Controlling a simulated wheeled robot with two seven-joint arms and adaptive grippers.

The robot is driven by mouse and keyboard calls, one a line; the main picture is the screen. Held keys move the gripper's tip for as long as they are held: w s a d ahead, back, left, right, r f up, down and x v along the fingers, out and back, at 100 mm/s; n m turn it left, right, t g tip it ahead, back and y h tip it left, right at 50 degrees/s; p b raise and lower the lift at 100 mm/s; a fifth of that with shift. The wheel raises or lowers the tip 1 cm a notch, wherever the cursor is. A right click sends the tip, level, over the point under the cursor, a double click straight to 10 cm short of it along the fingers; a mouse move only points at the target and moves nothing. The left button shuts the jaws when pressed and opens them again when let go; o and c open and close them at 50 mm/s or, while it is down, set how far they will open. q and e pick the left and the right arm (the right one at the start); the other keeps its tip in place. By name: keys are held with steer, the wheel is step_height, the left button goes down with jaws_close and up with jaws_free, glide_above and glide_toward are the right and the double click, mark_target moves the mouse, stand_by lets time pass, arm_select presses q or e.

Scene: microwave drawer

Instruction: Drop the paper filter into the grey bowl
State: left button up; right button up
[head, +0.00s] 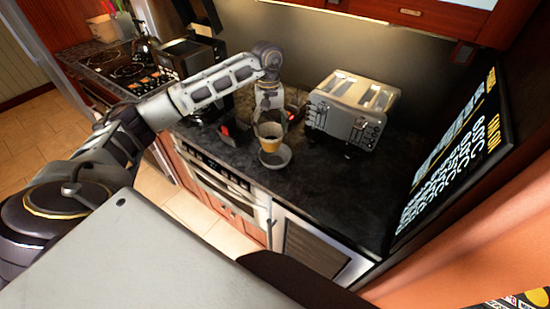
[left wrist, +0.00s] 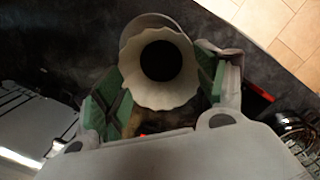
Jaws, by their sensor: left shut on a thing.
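The paper filter (head: 270,145) is a small pale cup, lit yellowish in the head view. In the left wrist view the filter (left wrist: 137,85) shows a fluted white rim around a dark round middle. My left gripper (head: 270,127) is shut on the filter, with a green pad on each side of it, and holds it upright. The grey bowl (head: 276,160) is a small shallow round dish on the dark counter. In the head view it shows right below the filter and is partly hidden by it. Whether filter and bowl touch, I cannot tell. My right gripper is not in view.
A silver toaster (head: 346,112) stands on the counter to the right of the bowl. A black coffee machine (head: 190,58) stands behind my left arm. A dark menu board (head: 455,150) rises at the right. The counter (head: 335,195) is clear in front of the toaster.

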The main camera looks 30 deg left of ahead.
arm_select(q)
steer(key=o, duration=0.9)
steer(key=shift+w+a+r, duration=0.15)
steer(key=shift+w+r, duration=0.05)
steer(key=shift+r, duration=1.8)
steer(key=shift+w+a+r, duration=0.15)
steer(key=shift+r, duration=1.8)
steer(key=shift+w+a+r, duration=0.15)
steer(key=shift+w+r, duration=0.05)
steer(key=shift+r, duration=1.8)
